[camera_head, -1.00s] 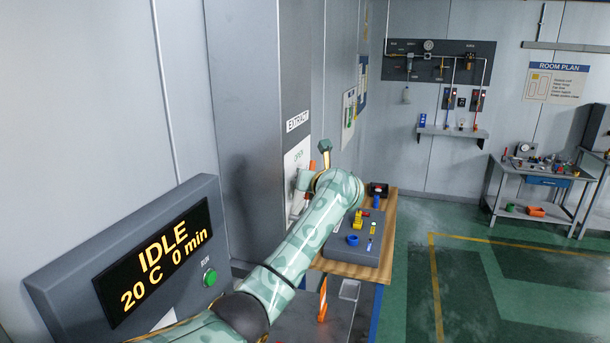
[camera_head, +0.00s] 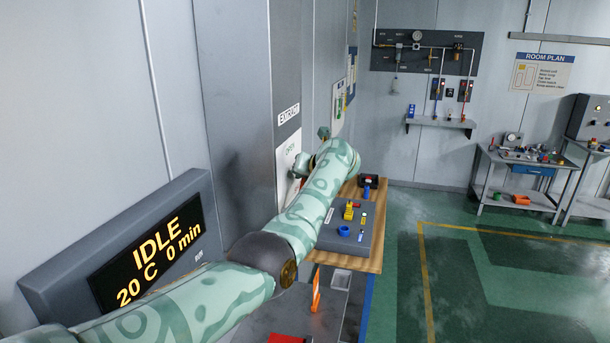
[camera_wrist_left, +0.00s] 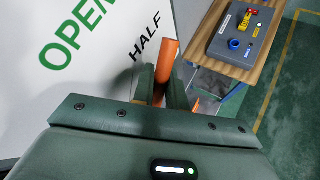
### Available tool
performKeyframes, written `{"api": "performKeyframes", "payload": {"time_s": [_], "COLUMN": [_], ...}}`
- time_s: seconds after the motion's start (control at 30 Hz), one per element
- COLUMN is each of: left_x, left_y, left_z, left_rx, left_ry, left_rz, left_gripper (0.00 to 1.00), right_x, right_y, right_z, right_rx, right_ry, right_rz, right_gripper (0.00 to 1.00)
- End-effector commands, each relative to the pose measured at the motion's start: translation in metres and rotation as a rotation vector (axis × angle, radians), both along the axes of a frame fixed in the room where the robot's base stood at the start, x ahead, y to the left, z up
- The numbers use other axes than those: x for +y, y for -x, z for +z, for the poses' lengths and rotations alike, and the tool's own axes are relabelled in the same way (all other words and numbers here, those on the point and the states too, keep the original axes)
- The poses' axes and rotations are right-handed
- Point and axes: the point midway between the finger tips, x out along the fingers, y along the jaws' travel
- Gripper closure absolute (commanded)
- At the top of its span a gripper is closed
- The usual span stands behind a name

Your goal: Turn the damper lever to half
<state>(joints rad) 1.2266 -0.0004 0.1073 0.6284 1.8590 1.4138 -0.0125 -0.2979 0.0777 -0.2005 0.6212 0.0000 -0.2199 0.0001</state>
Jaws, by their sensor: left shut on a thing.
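The damper panel is a white plate under the EXTRACT sign; it shows in the head view (camera_head: 287,168) and in the left wrist view (camera_wrist_left: 100,35). The wrist view shows green OPEN lettering and black HALF lettering on it. The orange damper lever (camera_wrist_left: 166,62) stands between the fingers of my left gripper (camera_wrist_left: 163,84), beside the HALF mark. My left gripper is shut on the lever. In the head view my own left arm hides the lever and the fingertips. My right gripper is not in view.
A wooden bench (camera_head: 368,262) with a grey fixture board (camera_head: 350,218) stands just right of the panel. The IDLE display box (camera_head: 110,245) is at the lower left. Open green floor (camera_head: 470,280) lies to the right.

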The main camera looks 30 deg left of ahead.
Motion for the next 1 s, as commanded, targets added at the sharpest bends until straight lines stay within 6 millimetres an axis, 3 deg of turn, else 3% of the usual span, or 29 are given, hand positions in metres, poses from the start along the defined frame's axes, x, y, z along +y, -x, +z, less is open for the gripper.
{"api": "performKeyframes", "payload": {"time_s": [0.13,0.17,0.2,0.57,0.77,1.0], "left_x": [-0.001,-0.001,-0.001,-0.004,-0.023,-0.071], "left_y": [0.000,0.000,0.000,0.001,0.015,0.048], "left_z": [0.001,0.001,0.001,0.002,0.016,0.051], "left_rx": [-0.002,-0.002,-0.002,-0.003,-0.007,-0.006], "left_ry": [-0.001,-0.001,-0.001,0.000,0.004,0.003], "left_rz": [-0.003,-0.003,-0.003,-0.001,-0.003,-0.005], "left_gripper": [1.00,0.83,0.79,0.79,0.79,0.79], "right_x": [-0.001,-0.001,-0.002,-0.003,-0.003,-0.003], "right_y": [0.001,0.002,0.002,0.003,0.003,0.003], "right_z": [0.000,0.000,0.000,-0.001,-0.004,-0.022], "right_rx": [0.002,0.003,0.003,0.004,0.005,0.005], "right_ry": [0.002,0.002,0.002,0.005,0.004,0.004], "right_rz": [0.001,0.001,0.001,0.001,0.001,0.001], "right_gripper": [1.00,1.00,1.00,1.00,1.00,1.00]}}
